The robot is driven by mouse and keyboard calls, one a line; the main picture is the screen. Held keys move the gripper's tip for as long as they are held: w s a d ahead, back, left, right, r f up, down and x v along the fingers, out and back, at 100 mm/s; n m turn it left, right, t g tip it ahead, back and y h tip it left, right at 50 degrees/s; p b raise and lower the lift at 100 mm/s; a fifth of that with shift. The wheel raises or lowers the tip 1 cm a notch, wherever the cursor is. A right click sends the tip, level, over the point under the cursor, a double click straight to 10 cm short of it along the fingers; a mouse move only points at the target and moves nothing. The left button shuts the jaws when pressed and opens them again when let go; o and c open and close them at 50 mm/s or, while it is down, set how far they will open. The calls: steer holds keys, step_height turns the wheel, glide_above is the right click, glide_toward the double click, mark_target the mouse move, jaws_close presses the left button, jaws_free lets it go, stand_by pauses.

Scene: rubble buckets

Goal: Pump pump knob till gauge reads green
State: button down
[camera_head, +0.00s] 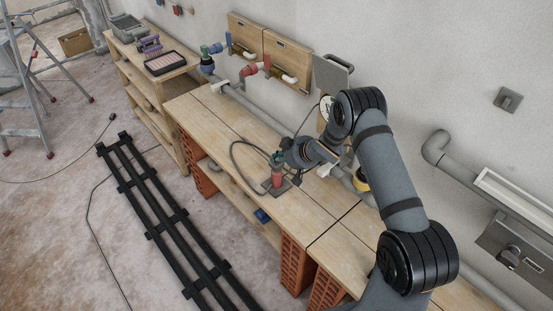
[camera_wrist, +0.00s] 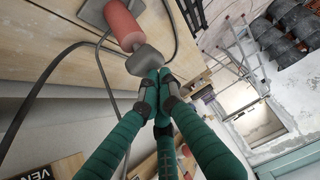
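The pump is a red cylinder (camera_head: 277,179) standing on a small dark plate on the wooden bench, with a hose running from it. In the wrist view the red cylinder (camera_wrist: 122,25) carries a grey knob (camera_wrist: 146,59) at its end. My gripper (camera_head: 279,157) is over the top of the pump. In the wrist view its green fingers (camera_wrist: 157,80) come together at the knob and partly overlap it; they look shut, with nothing visible between them. I cannot tell whether they touch the knob. A round white gauge (camera_head: 326,107) is partly hidden behind my arm; its reading is too small to make out.
The wooden bench (camera_head: 230,118) runs along the wall on brick supports. Grey pipes with red and blue valves (camera_head: 250,70) run behind it. A black slatted rack (camera_head: 150,200) lies on the floor. A stepladder (camera_head: 30,85) stands at the left.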

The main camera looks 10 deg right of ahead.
mark_target(277, 163)
steer(key=shift+f+b, duration=0.6)
steer(key=shift+f, duration=0.2)
stand_by(0.4)
steer(key=shift+r, duration=0.15)
steer(key=shift+r+p, duration=1.65)
steer(key=shift+r, duration=0.5)
steer(key=shift+r+p, duration=1.9)
steer(key=shift+r, duration=0.6)
steer(key=shift+f, duration=0.1)
stand_by(0.5)
